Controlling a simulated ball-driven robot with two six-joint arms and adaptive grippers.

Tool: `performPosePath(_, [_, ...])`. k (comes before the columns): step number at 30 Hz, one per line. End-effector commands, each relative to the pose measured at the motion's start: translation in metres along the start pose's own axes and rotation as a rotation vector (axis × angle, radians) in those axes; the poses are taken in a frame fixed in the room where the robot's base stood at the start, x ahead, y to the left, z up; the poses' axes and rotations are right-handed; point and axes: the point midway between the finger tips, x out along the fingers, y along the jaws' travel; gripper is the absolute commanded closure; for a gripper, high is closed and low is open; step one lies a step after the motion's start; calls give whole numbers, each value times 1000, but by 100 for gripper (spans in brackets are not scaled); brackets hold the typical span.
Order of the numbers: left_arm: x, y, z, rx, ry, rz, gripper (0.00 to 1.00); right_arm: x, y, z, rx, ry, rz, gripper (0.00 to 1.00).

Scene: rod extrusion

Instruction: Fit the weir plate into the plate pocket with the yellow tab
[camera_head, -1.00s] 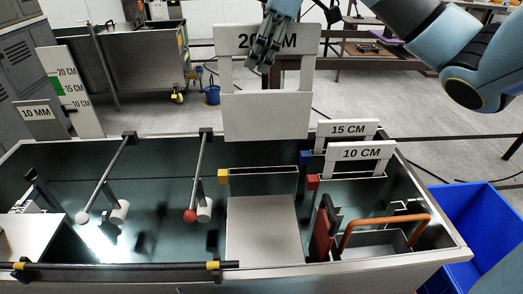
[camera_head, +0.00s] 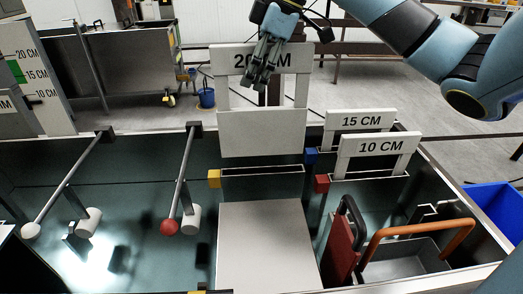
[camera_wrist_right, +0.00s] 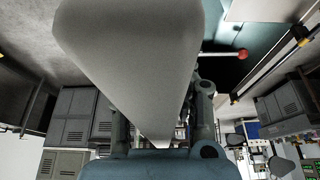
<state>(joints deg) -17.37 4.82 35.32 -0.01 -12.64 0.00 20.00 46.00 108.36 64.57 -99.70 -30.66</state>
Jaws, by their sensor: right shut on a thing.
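The weir plate marked 20 CM (camera_head: 261,133) is a pale upright plate with a top bar and two side posts. My right gripper (camera_head: 262,78) is shut on its top bar. The plate hangs just above and behind the plate pocket (camera_head: 262,171), a narrow dark slot across the tank with a yellow tab (camera_head: 214,179) at its left end. A small gap shows between plate and pocket, roughly in line sideways. In the right wrist view, a large grey surface (camera_wrist_right: 130,50), probably the plate's bar, fills the middle. My left gripper is out of view.
Plates marked 15 CM (camera_head: 360,120) and 10 CM (camera_head: 375,145) stand to the right, by a blue tab (camera_head: 311,156) and a red tab (camera_head: 322,183). Left are rods with a red ball (camera_head: 170,227) and a white ball (camera_head: 30,230). An orange handle (camera_head: 420,235) stands front right.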

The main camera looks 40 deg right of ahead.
Motion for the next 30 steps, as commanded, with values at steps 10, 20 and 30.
performPosePath(10, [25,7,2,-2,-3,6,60,83,-1,34,3,-2,-5,100])
performPosePath(20, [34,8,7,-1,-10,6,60,121,0,50,0,0,-1,100])
performPosePath(30, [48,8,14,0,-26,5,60,166,0,68,0,0,-1,100])
